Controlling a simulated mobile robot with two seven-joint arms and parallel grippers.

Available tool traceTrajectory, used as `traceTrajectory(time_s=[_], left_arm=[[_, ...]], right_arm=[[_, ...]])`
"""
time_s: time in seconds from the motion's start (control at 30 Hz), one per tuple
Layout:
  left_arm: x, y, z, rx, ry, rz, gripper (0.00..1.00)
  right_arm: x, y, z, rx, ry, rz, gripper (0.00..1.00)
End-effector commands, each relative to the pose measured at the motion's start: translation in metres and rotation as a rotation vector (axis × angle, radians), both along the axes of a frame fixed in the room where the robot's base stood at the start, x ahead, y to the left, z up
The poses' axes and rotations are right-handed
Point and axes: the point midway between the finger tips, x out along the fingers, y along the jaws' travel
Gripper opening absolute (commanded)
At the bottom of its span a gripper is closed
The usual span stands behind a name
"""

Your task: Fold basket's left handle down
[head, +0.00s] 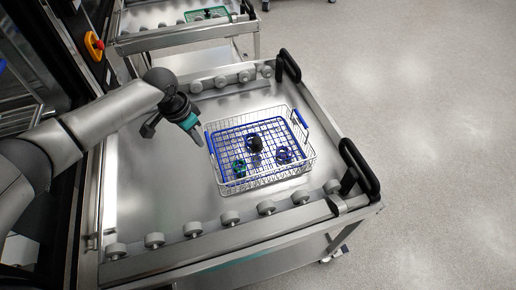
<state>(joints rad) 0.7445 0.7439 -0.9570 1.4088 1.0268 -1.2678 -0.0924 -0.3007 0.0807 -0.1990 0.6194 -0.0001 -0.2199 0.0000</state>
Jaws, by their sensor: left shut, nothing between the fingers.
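A white wire basket (301,166) with a blue mesh tray (232,137) in it sits on a steel cart. It holds a green part (239,167), a black part (254,142) and a dark blue part (285,154). The blue right handle (300,118) stands at the basket's right rim. At the left rim, a blue piece that looks like the left handle (209,142) shows just below my gripper. My left gripper (197,138) is shut and empty, beside the left rim; whether it touches the handle I cannot tell. My right gripper is not in view.
The steel cart (150,195) has rollers along its near and far edges and two black handles (360,167) at the right. Another cart (150,18) with a green basket stands behind. Dark machine framing is at the left. Open floor (430,130) lies right.

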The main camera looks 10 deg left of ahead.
Motion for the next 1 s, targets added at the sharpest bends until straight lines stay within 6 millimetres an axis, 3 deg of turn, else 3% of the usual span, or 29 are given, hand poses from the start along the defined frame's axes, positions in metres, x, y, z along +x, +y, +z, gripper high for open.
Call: traceTrajectory(time_s=[0.37,1.0], left_arm=[[0.001,-0.001,-0.017,0.000,-0.001,0.000,0.00],[0.023,-0.046,-0.016,-0.001,-0.001,0.000,0.00]], right_arm=[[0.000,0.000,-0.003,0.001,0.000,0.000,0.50],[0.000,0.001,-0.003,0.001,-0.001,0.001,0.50]])
